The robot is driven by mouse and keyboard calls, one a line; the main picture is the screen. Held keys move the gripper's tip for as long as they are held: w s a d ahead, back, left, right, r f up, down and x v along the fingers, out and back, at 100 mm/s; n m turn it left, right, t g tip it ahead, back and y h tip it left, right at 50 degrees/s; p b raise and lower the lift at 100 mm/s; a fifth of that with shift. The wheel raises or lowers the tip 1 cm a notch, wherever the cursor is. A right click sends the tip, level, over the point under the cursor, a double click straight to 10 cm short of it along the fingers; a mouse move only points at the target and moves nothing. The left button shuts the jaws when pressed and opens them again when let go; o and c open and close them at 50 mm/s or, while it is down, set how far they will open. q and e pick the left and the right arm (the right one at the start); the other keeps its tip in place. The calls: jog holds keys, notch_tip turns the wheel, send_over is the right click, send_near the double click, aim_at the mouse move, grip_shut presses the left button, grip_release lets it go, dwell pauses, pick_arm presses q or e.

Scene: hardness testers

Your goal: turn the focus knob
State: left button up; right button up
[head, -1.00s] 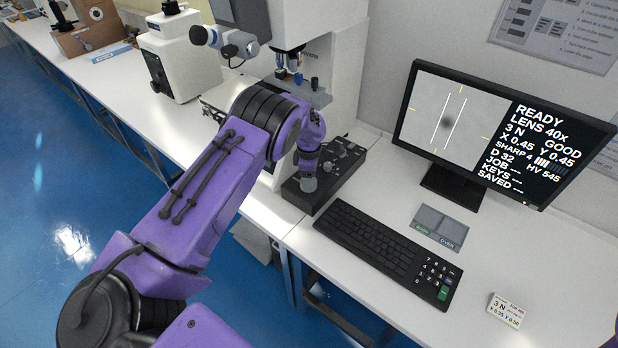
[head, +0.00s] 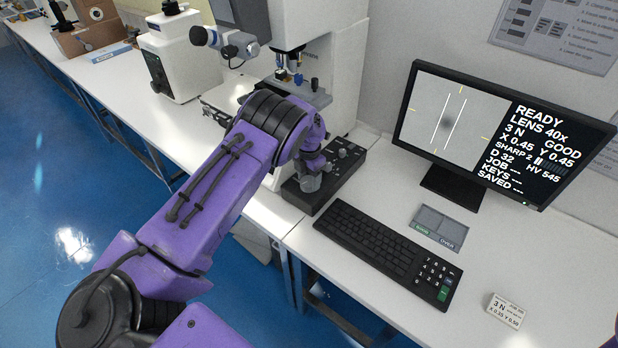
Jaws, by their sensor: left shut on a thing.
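The hardness tester (head: 338,75) stands on the bench at the upper middle, with its objectives (head: 288,62) above the stage. My left arm reaches across from the lower left, and my left gripper (head: 311,179) is low at the tester's front, by the black control box (head: 348,163). The gripper is shut on the focus knob; the knob and fingertips are mostly hidden by my wrist. The monitor (head: 500,130) reads READY, LENS 40x, 3 N, GOOD, X 0.45, Y 0.45, SHARP 2, D 32, HV 545. Its picture shows a dark blurred spot between two white lines. My right gripper is out of view.
A black keyboard (head: 385,252) lies right of the control box. A two-part grey pad (head: 438,228) lies before the monitor, and a small card (head: 505,310) lies at the right. Another tester (head: 180,55) stands further left. The bench right of the keyboard is largely clear.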

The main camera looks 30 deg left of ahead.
pick_arm(q)
jog(key=shift+n, duration=1.1)
jog(key=o, duration=1.1)
jog(key=shift+c, duration=0.2)
